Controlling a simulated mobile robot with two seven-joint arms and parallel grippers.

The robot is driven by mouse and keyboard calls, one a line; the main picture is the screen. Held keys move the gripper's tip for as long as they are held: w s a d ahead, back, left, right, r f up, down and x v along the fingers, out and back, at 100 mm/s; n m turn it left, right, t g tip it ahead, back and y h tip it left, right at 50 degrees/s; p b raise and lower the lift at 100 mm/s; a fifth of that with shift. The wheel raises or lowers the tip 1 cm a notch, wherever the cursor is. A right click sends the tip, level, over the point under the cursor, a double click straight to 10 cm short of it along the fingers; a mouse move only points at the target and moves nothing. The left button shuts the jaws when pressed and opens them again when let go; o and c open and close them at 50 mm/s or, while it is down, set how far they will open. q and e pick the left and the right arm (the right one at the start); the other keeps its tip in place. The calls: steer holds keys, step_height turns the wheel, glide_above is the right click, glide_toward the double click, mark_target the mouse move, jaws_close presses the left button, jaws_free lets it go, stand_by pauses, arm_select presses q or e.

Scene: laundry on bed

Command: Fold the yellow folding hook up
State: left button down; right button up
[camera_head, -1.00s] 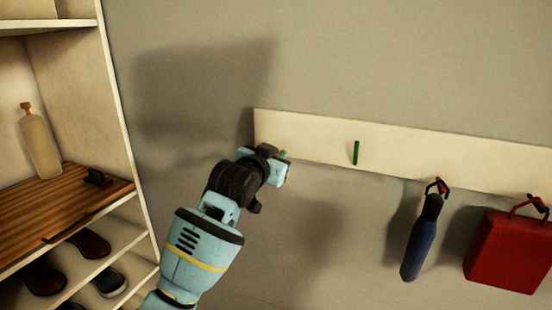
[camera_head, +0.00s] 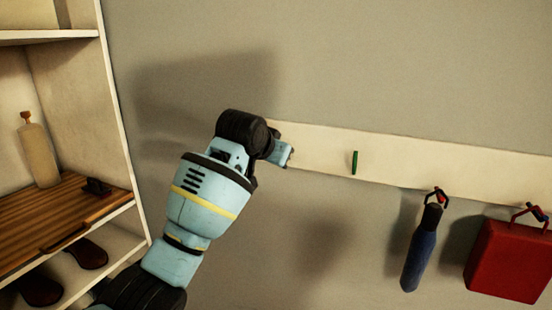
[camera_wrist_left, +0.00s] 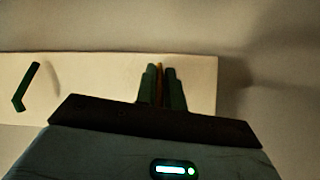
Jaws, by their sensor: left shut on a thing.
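The yellow folding hook (camera_wrist_left: 159,84) shows in the left wrist view as a thin yellow-orange strip between my left fingers. In the head view it is hidden behind my left gripper (camera_head: 288,158), which is at the left end of the pale wall board (camera_head: 322,147). In the left wrist view my left gripper (camera_wrist_left: 160,90) is shut on the strip, with a dark green finger on each side. How far the hook is tilted cannot be told. My right gripper is not in view.
A green hook (camera_head: 355,162) is on the board to the right; it also shows in the left wrist view (camera_wrist_left: 26,88). Farther right hang a blue bottle-like item (camera_head: 421,247) and a red bag (camera_head: 511,258). A shelf unit (camera_head: 117,120) stands at the left.

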arm_select(q)
steer(key=c, duration=1.5)
jaws_free()
steer(key=shift+d, duration=0.1)
steer(key=shift+v, duration=3.9)
